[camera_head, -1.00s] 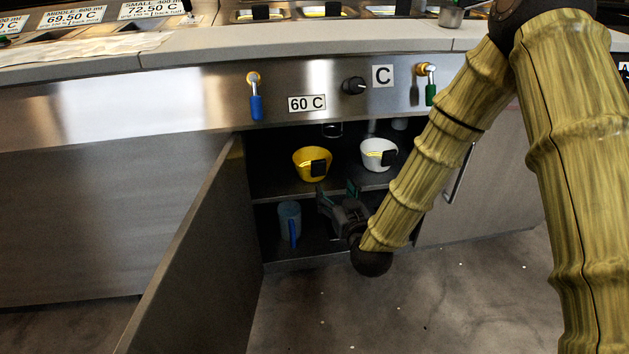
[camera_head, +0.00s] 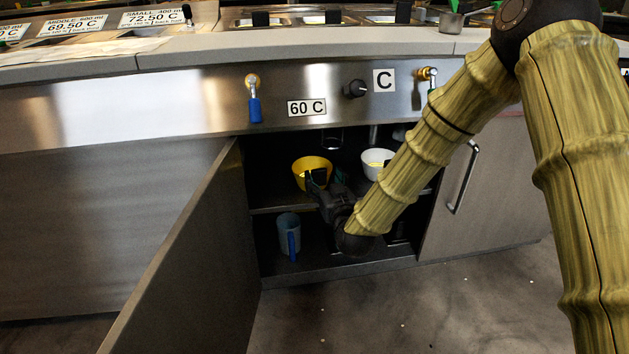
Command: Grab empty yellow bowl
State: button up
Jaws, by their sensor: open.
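The yellow bowl (camera_head: 311,164) stands upright on the upper shelf inside the open cabinet. A dark tab on its near right side is partly covered by my gripper. My gripper (camera_head: 326,182) is open, just in front of the bowl and slightly to its right. The fingers are close to the dark tab; I cannot tell whether they touch it. Only part of the bowl's inside shows, so I cannot tell whether it is empty.
A white bowl (camera_head: 376,158) stands right of the yellow one, partly hidden by my arm. A blue cup (camera_head: 288,228) with a blue handle is on the lower shelf. The open cabinet door (camera_head: 190,255) borders the left side. A closed door with a handle (camera_head: 464,177) is right.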

aim_at(320, 173)
jog(key=shift+b+x, duration=0.75)
jog(key=shift+x, duration=1.2)
jog(key=shift+a, duration=0.15)
jog(key=shift+s, duration=0.1)
jog(key=c, duration=1.3)
